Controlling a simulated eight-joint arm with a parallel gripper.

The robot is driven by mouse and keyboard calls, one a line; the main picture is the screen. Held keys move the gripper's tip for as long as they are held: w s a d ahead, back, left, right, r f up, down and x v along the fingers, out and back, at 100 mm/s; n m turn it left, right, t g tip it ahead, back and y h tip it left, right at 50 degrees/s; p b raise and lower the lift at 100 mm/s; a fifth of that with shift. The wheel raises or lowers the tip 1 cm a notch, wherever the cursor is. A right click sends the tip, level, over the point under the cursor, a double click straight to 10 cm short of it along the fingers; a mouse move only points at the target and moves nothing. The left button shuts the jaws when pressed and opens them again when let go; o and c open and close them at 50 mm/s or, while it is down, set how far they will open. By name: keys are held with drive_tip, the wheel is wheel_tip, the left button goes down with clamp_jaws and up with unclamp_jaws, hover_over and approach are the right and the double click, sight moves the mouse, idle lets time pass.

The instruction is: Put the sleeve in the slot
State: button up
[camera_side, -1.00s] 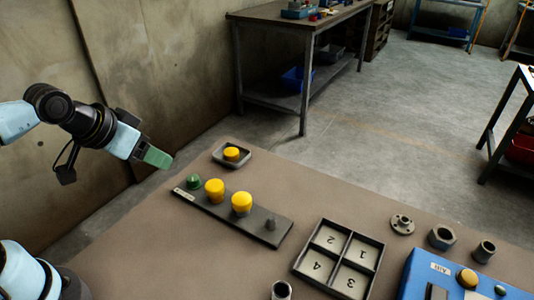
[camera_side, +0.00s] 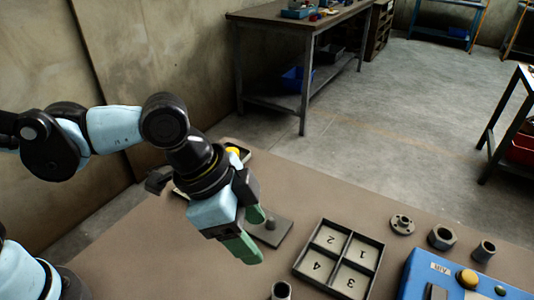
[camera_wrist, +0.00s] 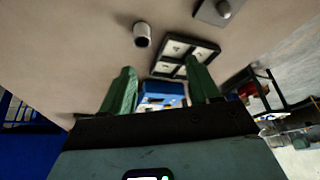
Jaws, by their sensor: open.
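A grey, hollow, upright tube that looks like the sleeve (camera_side: 281,291) stands on the table in front of the tray, cut by the bottom edge of the side view. It also shows in the wrist view (camera_wrist: 142,36). A similar short tube (camera_side: 484,251) stands at the right; I cannot tell for certain which one is meant. The dark tray (camera_side: 343,229) has slots numbered 1 to 4, all empty; it shows in the wrist view (camera_wrist: 211,46). My gripper (camera_side: 252,232), with green fingers, is open and empty, left of the tray and above the table.
A dark strip with a grey peg (camera_side: 270,228) lies behind my gripper. My arm hides most of it and much of the small dish with a yellow piece (camera_side: 234,150). A flange (camera_side: 401,224), a hex nut (camera_side: 441,236) and a blue box (camera_side: 460,278) are at the right.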

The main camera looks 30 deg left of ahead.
drive_tip(key=s+d+m, duration=0.1)
drive_tip(key=s+d, duration=0.1)
drive_tip(key=d, duration=0.1)
hover_over(281, 290)
drive_tip(key=s, duration=0.1)
drive_tip(key=shift+g, duration=0.4)
drive_tip(key=f, duration=0.6)
drive_tip(key=shift+s+a+f, duration=0.15)
drive_tip(key=shift+a+f, duration=0.1)
drive_tip(key=shift+f, duration=0.15)
drive_tip(key=shift+d+f, duration=0.15)
drive_tip(key=shift+f, duration=1.6)
drive_tip(key=shift+x, duration=1)
drive_tip(key=shift+c, duration=0.3)
clamp_jaws()
drive_tip(key=shift+r, duration=0.1)
